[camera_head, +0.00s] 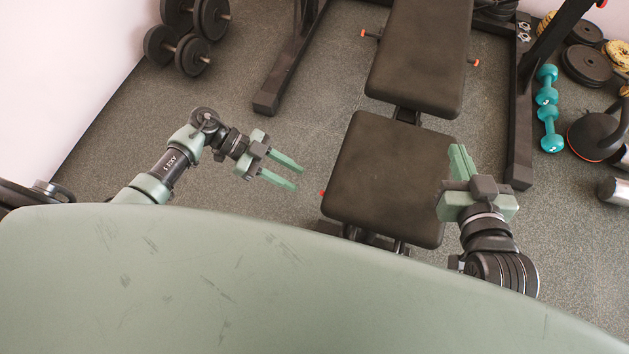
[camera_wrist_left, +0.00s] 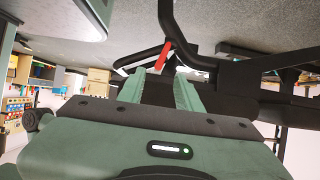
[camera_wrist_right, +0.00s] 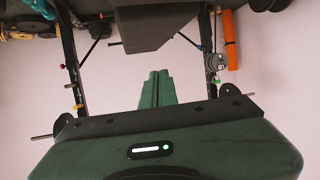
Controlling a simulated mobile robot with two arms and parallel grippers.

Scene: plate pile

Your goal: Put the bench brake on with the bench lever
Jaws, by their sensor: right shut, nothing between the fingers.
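The dark bench has a seat pad (camera_head: 385,180) and a backrest (camera_head: 420,55). A small red tip (camera_head: 322,193) shows at the seat's left edge. In the left wrist view a red handle-like piece (camera_wrist_left: 164,54) stands by black bench tubing, just past my fingertips; it may be the bench lever. The brake itself I cannot make out. My left gripper (camera_head: 297,178) is open and empty, left of the seat and pointing towards it. It also shows in the left wrist view (camera_wrist_left: 160,78). My right gripper (camera_head: 458,149) is shut and empty, at the seat's right edge.
Rack uprights (camera_head: 290,60) stand on both sides of the bench. Dark dumbbells (camera_head: 193,54) lie back left. Teal dumbbells (camera_head: 550,128), a kettlebell (camera_head: 595,135) and plates (camera_head: 586,65) lie on the right. Floor (camera_head: 300,130) is clear between the left gripper and the bench.

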